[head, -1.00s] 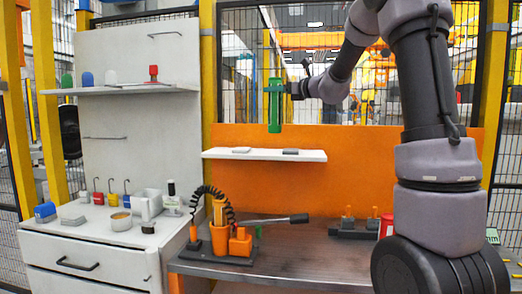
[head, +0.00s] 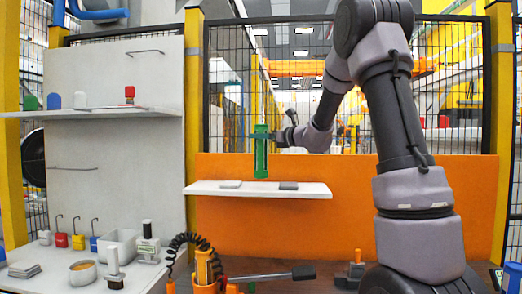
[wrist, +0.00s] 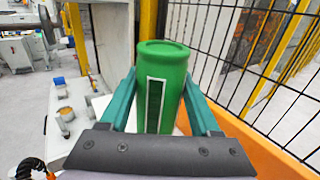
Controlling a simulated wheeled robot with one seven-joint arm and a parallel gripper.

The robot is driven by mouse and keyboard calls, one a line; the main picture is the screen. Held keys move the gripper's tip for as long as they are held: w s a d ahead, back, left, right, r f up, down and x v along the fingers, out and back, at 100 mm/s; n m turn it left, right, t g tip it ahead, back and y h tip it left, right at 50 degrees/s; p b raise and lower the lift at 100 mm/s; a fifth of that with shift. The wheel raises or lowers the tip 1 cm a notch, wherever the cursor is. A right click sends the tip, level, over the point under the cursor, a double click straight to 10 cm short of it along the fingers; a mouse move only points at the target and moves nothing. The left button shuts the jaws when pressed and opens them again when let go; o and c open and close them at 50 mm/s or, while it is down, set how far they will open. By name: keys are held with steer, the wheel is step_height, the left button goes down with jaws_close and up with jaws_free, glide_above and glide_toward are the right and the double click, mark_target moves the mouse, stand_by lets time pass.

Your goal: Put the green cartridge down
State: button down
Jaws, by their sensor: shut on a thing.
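The green cartridge (head: 261,152) is upright above the white shelf (head: 225,191) on the orange panel. Its lower end is close to the shelf top; I cannot tell whether it touches. My gripper (head: 277,138) is shut on the cartridge from its right side in the head view. In the wrist view the cartridge (wrist: 162,85) stands between the two teal fingers of my gripper (wrist: 163,100), and its lower part is hidden behind the gripper body.
A wire mesh fence (head: 340,90) stands behind. Below are an orange tool holder (head: 205,270) with a coiled cable and a lever (head: 303,272).

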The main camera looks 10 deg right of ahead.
mark_target(266, 146)
steer(key=shift+f, duration=1.75)
steer(key=shift+c, duration=0.6)
jaws_free()
steer(key=shift+f, duration=0.15)
